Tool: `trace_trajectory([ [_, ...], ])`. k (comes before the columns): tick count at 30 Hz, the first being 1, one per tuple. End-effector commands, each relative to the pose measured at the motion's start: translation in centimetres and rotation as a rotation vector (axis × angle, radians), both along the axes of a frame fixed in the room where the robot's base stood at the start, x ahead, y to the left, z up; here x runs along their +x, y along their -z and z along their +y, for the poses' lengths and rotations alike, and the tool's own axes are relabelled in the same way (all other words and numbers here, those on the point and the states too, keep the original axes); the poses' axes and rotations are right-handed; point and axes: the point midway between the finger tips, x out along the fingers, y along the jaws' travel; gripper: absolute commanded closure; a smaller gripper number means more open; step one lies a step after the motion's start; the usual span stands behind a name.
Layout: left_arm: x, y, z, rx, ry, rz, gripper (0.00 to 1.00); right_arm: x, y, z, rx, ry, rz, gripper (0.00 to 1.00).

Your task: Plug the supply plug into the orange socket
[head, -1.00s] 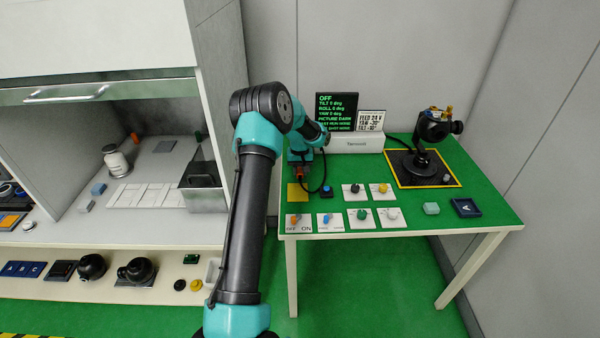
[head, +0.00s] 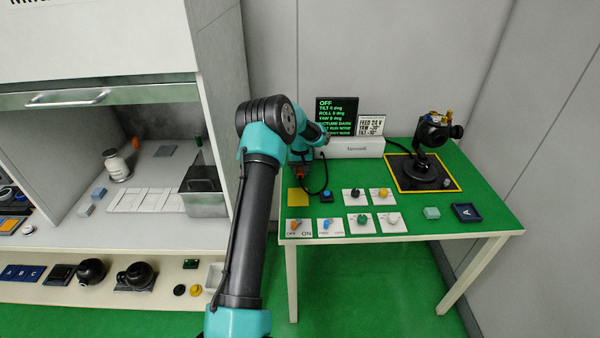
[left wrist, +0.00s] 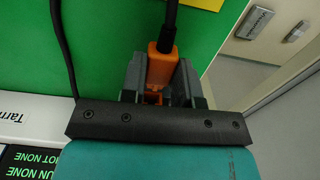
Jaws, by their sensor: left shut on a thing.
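My left gripper (head: 299,174) is over the back left part of the green table. In the left wrist view, my left gripper (left wrist: 158,90) is shut on an orange plug (left wrist: 161,66) with a black cable leaving it. The plug sits between the two grey fingers. The cable (head: 325,178) curves down beside the gripper in the head view. I cannot make out the orange socket apart from the plug; the arm hides much of that spot. My right gripper is not in view.
A yellow square (head: 298,198) lies in front of the gripper. Beside it are a blue button (head: 326,196) and several knob panels. A white supply box (head: 352,148) and a dark screen (head: 337,117) stand behind. A black gimbal (head: 430,160) stands at right.

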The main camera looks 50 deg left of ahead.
Motion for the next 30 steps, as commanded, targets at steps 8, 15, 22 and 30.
trace_trajectory([
  [8, 1.0, 0.0, 1.2, 0.001, 0.000, 0.001, 0.96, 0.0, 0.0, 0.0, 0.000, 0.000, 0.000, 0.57],
  [15, 1.2, 0.0, 1.4, 0.001, 0.000, 0.001, 0.96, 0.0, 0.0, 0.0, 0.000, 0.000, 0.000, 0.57],
  [22, 1.2, 0.0, 1.4, 0.001, 0.000, 0.001, 0.96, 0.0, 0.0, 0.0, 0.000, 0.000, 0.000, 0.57],
  [30, 1.2, 0.0, 1.4, 0.001, 0.000, 0.001, 0.96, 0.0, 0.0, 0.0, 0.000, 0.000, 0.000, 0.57],
])
